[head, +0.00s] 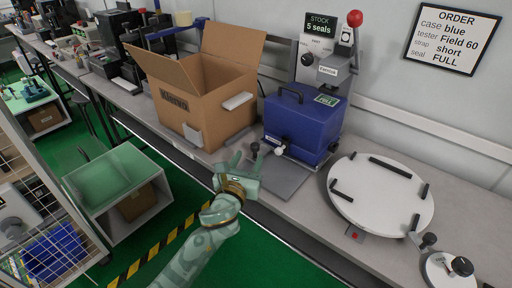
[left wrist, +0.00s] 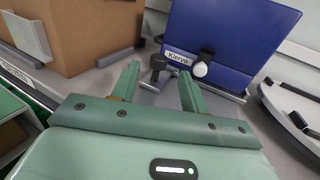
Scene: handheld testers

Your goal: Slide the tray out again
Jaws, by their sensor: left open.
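A blue tester case (head: 303,122) with a black handle stands upright at the tall press (head: 328,65) with a red top knob. A flat grey plate, apparently the tray (head: 275,183), shows in front of the case at the table's front edge; how far it reaches under the case is hidden. My left gripper (head: 246,163) is open and empty. My right gripper is not in view.
An open cardboard box (head: 205,95) stands close to the left of the case. A round white turntable (head: 380,190) with black pegs lies to the right. A wall sign (head: 452,38) lists the order. A green-topped cabinet (head: 115,185) stands on the floor left.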

